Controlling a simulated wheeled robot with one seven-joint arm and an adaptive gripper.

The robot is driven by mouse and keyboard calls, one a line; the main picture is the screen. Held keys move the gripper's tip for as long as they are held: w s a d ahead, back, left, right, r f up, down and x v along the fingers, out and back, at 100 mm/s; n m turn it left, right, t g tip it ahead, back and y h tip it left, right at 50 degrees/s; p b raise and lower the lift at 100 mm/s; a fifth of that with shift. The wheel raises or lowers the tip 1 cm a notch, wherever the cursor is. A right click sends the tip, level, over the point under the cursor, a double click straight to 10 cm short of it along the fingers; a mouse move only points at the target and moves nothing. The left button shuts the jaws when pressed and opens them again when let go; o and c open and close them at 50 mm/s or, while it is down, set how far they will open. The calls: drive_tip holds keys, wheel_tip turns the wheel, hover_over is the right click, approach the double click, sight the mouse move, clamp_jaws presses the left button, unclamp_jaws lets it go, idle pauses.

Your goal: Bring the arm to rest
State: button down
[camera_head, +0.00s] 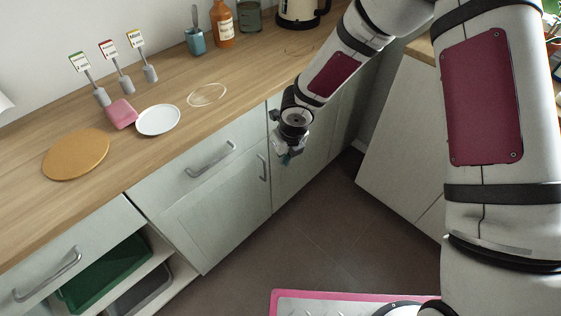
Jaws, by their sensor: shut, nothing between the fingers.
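My gripper (287,155) hangs at the end of my arm in front of the counter's cabinet doors, pointing down and below the level of the countertop. It is small in the view, and its fingers are shut with nothing seen between them. My arm comes from the right side of the picture and reaches across to the counter. The gripper is apart from the objects on the counter.
The wooden counter (215,105) holds a round board (76,155), a white plate (158,120), a pink block (121,113), labelled markers (102,97), a blue cup (196,42), an orange bottle (222,25) and a kettle (297,12). Floor is clear.

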drive_tip(key=s+d+r+m+t+h+p, duration=0.1)
drive_tip(key=s+d+r+m+h, duration=0.15)
drive_tip(key=d+r+m, duration=0.6)
drive_tip(key=s+d+r+m+h+p, duration=0.1)
drive_tip(key=s+d+r+m+p, duration=0.25)
drive_tip(key=r, duration=0.75)
drive_tip(key=s+d+r+m+t+h+b, duration=0.1)
drive_tip(key=s+d+r+m, duration=0.1)
drive_tip(key=d+r+m, duration=0.7)
drive_tip(key=s+r+m+y+p, duration=0.1)
drive_tip(key=s+r+m, duration=0.3)
drive_tip(key=s+m, duration=0.3)
drive_tip(key=s+d+r+m+y+p, duration=0.1)
drive_tip(key=s+r+m, duration=0.4)
drive_tip(key=s+m, duration=0.2)
drive_tip(key=s+r+m+y+p, duration=0.1)
drive_tip(key=s+r+m, duration=0.3)
drive_tip(key=s+m, duration=0.4)
drive_tip(key=shift+s+d+r+p, duration=0.3)
drive_tip(key=shift+s+p, duration=0.2)
drive_tip(key=shift+s, duration=0.2)
